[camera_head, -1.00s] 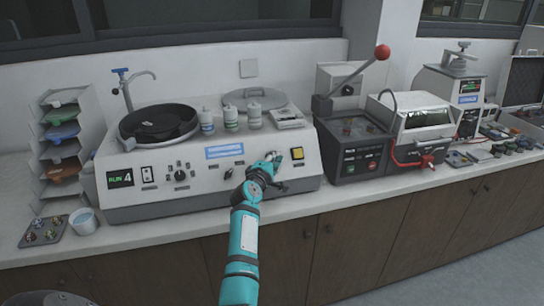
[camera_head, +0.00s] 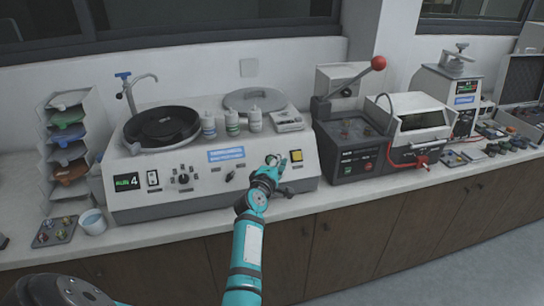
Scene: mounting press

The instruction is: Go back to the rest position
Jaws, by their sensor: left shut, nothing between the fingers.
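My left gripper (camera_head: 281,163) is shut and empty at the front panel of the grinder-polisher (camera_head: 210,185). Its fingertips are close to a round control left of the yellow button (camera_head: 296,156). I cannot tell whether they touch the panel. My teal left arm reaches up from the bottom middle of the view. A dark, rounded part with a teal edge shows at the bottom left. My right gripper does not show.
The mounting press (camera_head: 349,135) with a red-ball lever stands right of the polisher. Shelves of coloured trays (camera_head: 66,145), a white cup (camera_head: 92,222) and a sample tray (camera_head: 54,232) stand at the left. The counter's front edge runs below the machines.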

